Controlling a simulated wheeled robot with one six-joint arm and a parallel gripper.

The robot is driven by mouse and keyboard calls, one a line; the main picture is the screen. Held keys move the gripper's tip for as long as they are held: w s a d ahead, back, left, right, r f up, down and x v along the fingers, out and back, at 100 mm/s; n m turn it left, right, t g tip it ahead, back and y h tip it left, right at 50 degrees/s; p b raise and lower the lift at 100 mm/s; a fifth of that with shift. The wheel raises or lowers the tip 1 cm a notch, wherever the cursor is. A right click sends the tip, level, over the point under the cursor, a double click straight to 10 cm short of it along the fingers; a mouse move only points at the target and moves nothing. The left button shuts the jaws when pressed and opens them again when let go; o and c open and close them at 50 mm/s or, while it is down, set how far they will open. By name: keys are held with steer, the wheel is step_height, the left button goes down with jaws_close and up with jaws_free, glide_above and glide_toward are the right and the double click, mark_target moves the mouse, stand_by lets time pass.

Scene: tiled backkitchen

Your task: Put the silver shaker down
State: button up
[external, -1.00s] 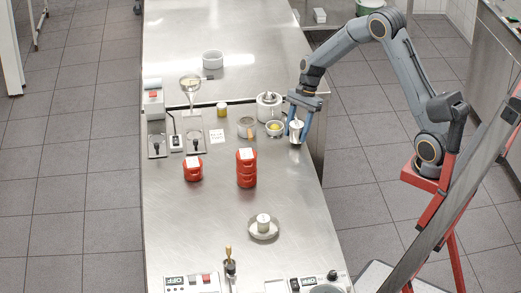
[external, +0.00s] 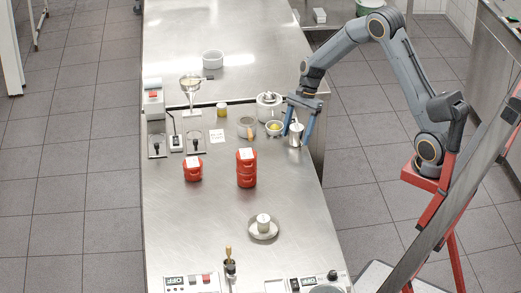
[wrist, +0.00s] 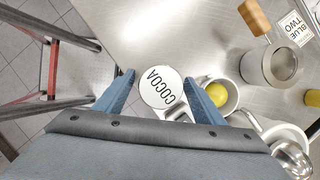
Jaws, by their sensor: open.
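The silver shaker (external: 295,139) stands upright on the steel counter, near its right edge. Its white lid (wrist: 160,88), marked COCOA, faces the camera in the wrist view. My gripper (external: 297,136) is open around the shaker, with one blue finger on each side. In the wrist view my gripper (wrist: 159,76) shows its two fingers on either side of the lid. Whether a finger still touches the shaker is hard to see.
A bowl with a yellow thing (external: 275,128) stands just left of the shaker. Beyond it are a lidded white pot (external: 269,106) and a metal cup with a wooden handle (wrist: 283,66). Stacked red containers (external: 246,168) stand to the lower left.

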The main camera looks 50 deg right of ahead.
steer(key=b+v, duration=0.2)
steer(key=v, duration=0.9)
steer(key=s+a+f+n+h, duration=0.1)
steer(key=s+f+n+h, duration=0.1)
steer(key=s+f+n, duration=0.3)
steer(key=s+a+f+n+h, duration=0.2)
steer(key=s+f+n, duration=0.3)
steer(key=s+n, duration=0.8)
steer(key=s, duration=0.3)
steer(key=shift+t, duration=0.4)
